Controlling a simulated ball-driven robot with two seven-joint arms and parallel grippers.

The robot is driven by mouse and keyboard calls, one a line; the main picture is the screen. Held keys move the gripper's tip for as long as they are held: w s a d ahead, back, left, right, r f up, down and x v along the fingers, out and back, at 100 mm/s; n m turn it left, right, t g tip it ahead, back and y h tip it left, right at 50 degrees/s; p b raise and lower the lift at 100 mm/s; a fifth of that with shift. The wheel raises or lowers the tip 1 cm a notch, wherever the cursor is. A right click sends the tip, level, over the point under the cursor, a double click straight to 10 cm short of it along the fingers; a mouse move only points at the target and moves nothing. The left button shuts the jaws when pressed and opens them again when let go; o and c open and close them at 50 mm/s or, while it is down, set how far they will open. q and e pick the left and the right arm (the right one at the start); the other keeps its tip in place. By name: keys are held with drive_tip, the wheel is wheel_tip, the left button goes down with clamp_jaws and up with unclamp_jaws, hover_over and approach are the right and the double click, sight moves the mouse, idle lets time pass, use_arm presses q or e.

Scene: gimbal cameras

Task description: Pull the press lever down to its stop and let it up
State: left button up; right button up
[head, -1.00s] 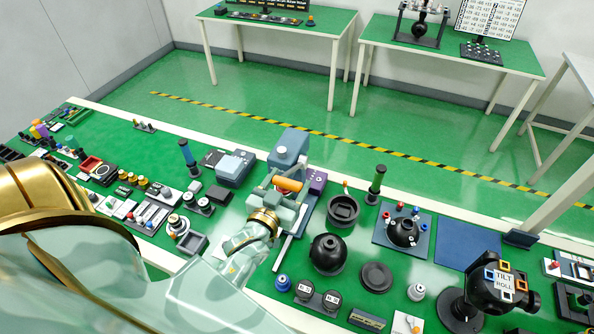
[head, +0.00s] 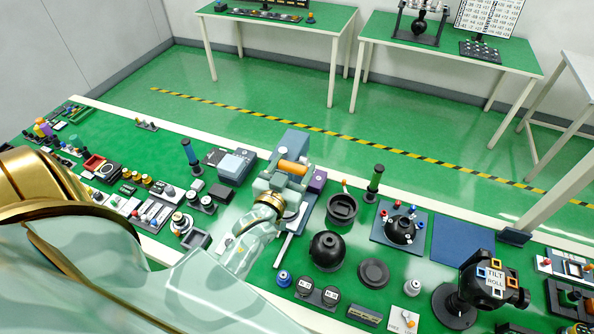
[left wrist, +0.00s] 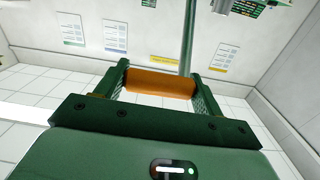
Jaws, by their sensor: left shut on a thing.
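The press (head: 290,142) is a blue-grey machine near the far edge of the green bench. Its lever ends in an orange cylindrical handle (head: 293,167). My left gripper (head: 291,173) is shut on this handle. In the left wrist view the orange handle (left wrist: 160,82) lies crosswise between the two fingers of the left gripper (left wrist: 161,86). My gripper and wrist hide most of the press's lower front and the lever arm. My right gripper is not in view.
A purple block (head: 317,181) stands close to the right of the press. A grey-blue box (head: 236,166) stands to its left. A black ball device (head: 328,250) and a round black dish (head: 342,208) lie to the right. The bench is crowded; the floor behind is clear.

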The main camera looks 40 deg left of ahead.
use_arm(q)
drive_tip(key=shift+w+r+n+y, duration=0.3)
drive_tip(key=shift+w+r+n, duration=0.1)
drive_tip(key=shift+w+r, duration=0.3)
drive_tip(key=shift+w+a+r+p, duration=0.25)
drive_tip(key=shift+w+r+p, duration=0.55)
drive_tip(key=shift+w+r, duration=0.1)
drive_tip(key=shift+w, duration=0.1)
